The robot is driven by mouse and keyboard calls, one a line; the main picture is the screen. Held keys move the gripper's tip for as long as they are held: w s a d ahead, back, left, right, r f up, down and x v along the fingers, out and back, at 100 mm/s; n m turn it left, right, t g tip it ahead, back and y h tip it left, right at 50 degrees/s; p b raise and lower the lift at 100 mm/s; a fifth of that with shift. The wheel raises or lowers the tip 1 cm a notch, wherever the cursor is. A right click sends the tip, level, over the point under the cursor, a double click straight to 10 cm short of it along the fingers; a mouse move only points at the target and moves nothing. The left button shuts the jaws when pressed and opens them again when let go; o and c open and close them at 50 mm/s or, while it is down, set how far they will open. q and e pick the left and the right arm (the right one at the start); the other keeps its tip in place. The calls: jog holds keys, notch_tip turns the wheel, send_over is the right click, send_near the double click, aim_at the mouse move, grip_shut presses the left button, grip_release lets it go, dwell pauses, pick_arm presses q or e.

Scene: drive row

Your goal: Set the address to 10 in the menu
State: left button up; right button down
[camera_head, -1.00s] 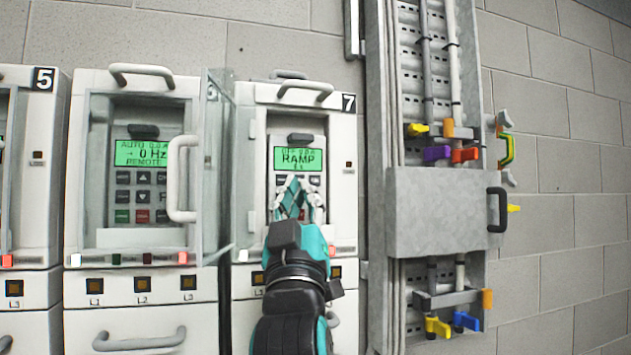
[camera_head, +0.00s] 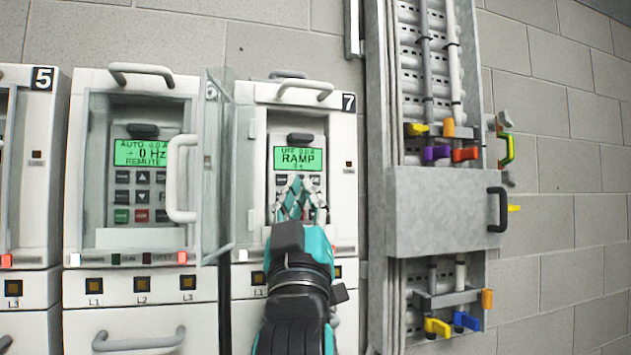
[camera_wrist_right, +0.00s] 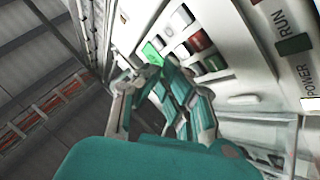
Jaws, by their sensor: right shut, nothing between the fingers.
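The drive unit marked 7 (camera_head: 346,130) has its clear door (camera_head: 217,165) swung open to the left. Its green screen (camera_head: 298,158) reads RAMP on the large line, with smaller text above and below. My right gripper (camera_head: 297,180) is shut and empty, its fingertips just below the screen over the keypad and hiding most of the keys. In the right wrist view, the gripper (camera_wrist_right: 150,68) is close to the keypad keys (camera_wrist_right: 190,38); I cannot tell whether it touches one. My left gripper is not in view.
The drive to the left (camera_head: 140,250) shows 0 Hz and REMOTE on its screen (camera_head: 142,153). Drive 5 (camera_head: 42,78) stands further left. A grey cable cabinet (camera_head: 440,215) with coloured levers is to the right.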

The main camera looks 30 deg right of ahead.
jog(key=shift+w+d, duration=0.15)
jog(key=shift+w, duration=0.6)
dwell(0.8)
jog(key=shift+s, duration=0.15)
jog(key=shift+s+a, duration=0.2)
jog(key=shift+s, duration=0.4)
jog(key=shift+w, duration=0.15)
dwell(0.4)
jog(key=shift+w+d, duration=0.1)
jog(key=shift+w, duration=0.15)
jog(key=shift+w+d, duration=0.1)
jog(key=shift+w, duration=0.25)
dwell(0.8)
jog(key=shift+s, duration=0.1)
jog(key=shift+s+a, duration=0.2)
jog(key=shift+s, duration=0.45)
